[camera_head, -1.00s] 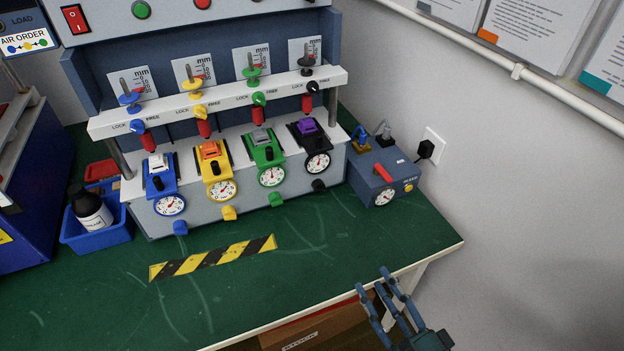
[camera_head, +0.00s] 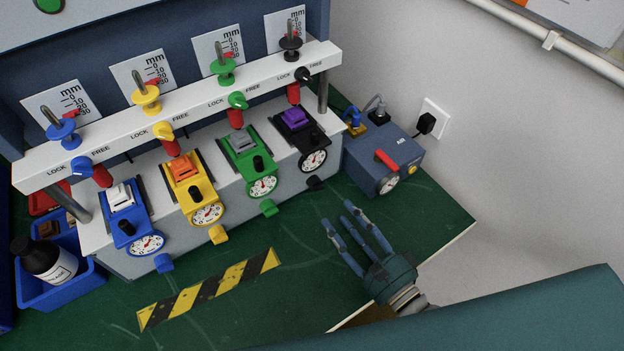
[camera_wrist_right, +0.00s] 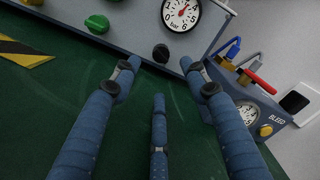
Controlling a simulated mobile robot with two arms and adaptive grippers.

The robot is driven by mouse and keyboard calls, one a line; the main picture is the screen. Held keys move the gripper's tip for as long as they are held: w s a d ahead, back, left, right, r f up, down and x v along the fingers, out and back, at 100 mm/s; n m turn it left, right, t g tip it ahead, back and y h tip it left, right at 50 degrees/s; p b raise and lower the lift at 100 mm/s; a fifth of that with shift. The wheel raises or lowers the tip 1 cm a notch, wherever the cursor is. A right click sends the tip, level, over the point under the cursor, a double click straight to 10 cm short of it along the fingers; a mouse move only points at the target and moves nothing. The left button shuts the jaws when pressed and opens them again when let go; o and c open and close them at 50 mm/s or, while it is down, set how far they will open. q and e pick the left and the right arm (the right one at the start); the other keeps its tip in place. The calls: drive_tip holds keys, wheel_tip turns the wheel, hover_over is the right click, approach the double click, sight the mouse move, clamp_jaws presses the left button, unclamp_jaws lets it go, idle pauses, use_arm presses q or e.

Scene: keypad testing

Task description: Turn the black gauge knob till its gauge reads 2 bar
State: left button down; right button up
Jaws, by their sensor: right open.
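The black gauge knob (camera_head: 315,183) sticks out low on the front of the bench unit, at the right end of its row. Its round white gauge (camera_head: 313,161) is just above it, below the black module with the purple switch. In the right wrist view the black knob (camera_wrist_right: 161,53) lies ahead, between and beyond my fingertips, with the gauge (camera_wrist_right: 182,14) partly cut off at the top; I cannot read its needle surely. My right gripper (camera_head: 340,216) is open and empty over the green bench, short of the knob and apart from it. My left gripper is not in view.
The green knob (camera_head: 268,208), yellow knob (camera_head: 218,234) and blue knob (camera_head: 163,263) stand left of the black one. A blue-grey bleed box (camera_head: 385,160) stands close on the right. The green bench in front is clear apart from a striped strip (camera_head: 210,290).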

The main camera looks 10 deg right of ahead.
sight(318, 189)
drive_tip(key=p+x, duration=0.1)
drive_tip(key=x, duration=0.8)
drive_tip(key=shift+w+a+r+p, duration=0.1)
drive_tip(key=shift+w+p, duration=0.05)
drive_tip(key=shift+p, duration=0.15)
drive_tip(key=shift+w+a, duration=0.2)
drive_tip(key=shift+w, duration=0.15)
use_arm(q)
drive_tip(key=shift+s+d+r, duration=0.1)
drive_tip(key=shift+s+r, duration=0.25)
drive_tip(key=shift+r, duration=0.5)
